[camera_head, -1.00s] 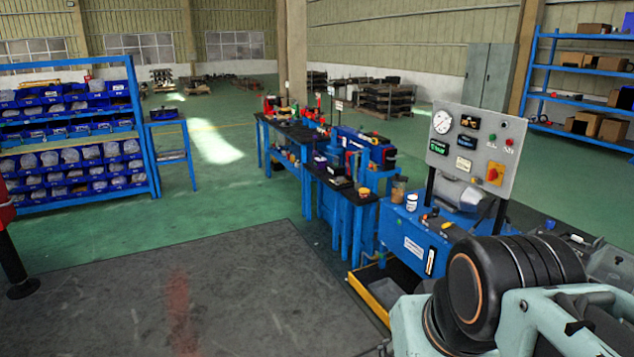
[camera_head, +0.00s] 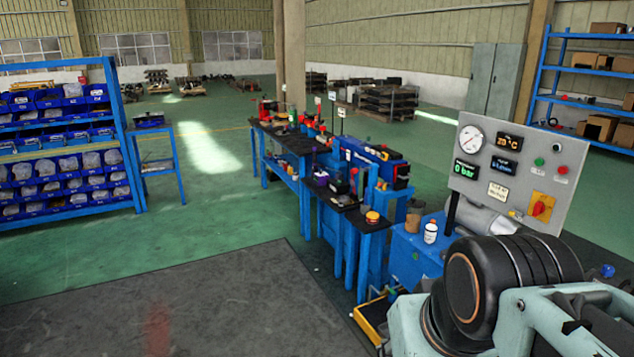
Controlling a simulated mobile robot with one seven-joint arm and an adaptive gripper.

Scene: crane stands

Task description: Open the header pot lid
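I cannot make out a header pot or its lid with certainty. A blue test stand (camera_head: 402,262) at the right carries a grey control panel (camera_head: 480,208) with a round gauge and a display reading "0 bar". A clear jar with brown contents (camera_head: 413,217) and a white bottle with a dark cap (camera_head: 431,231) stand on the stand, left of the panel. My own arm fills the lower right corner and hides much of the stand's front and right side. My gripper is outside the view.
Blue workbenches (camera_head: 376,222) with tools run back from the stand. A yellow-edged tray (camera_head: 368,322) lies low in front of it. A blue bin rack (camera_head: 70,229) stands at the left. The dark floor mat (camera_head: 230,300) and green floor between are clear.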

